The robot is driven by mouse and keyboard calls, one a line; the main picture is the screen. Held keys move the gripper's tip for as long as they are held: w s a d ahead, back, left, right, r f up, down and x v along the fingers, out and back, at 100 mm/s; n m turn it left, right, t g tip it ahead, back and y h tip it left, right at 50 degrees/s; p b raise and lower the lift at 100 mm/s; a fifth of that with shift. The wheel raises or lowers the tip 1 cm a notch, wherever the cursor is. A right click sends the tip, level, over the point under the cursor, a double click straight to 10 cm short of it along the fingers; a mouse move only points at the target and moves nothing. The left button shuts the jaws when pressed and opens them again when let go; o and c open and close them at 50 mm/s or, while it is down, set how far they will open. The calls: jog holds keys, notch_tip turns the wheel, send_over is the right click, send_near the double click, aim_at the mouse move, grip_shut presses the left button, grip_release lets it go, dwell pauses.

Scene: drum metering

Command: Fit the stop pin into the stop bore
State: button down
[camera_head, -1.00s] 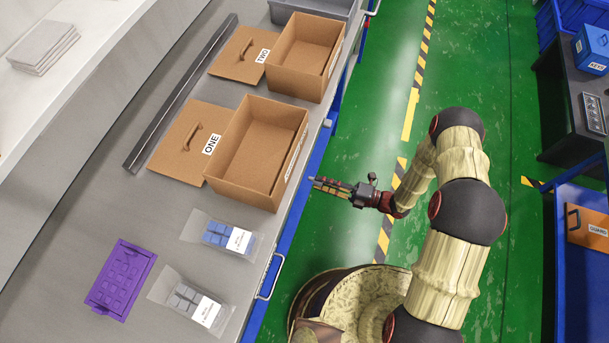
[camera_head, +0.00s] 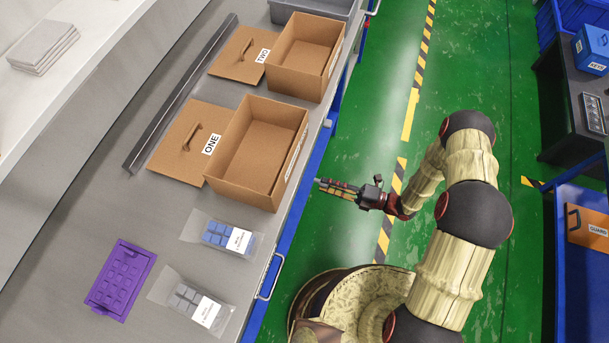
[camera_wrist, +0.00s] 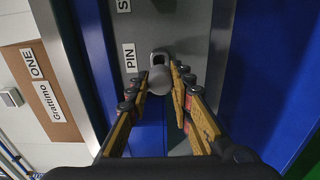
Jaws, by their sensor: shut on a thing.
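My gripper (camera_wrist: 160,80) is shut on a pale grey, round-headed piece, the stop pin (camera_wrist: 157,82), in the wrist view. The pin's shank is hidden behind its head. Just beyond it, a small dark opening with a light rim (camera_wrist: 160,57) shows in a grey panel, next to a PIN label (camera_wrist: 130,57). I cannot tell whether this is the stop bore, or whether the pin touches it. A label cut off to an "S" (camera_wrist: 124,5) stands further up. In the head view my gripper (camera_head: 318,182) is beside the bench's right edge; the pin is too small to make out.
Open cardboard box ONE (camera_head: 287,188) and box TWO (camera_head: 322,92) stand on the bench, lids to their left. A purple tray (camera_head: 150,258) and two bagged parts lie nearer. A blue bench rail and handle (camera_head: 270,278) run along the edge. Green floor lies right.

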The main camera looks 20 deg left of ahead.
jog(key=shift+s+d, duration=0.15)
jog(key=shift+d, duration=1.65)
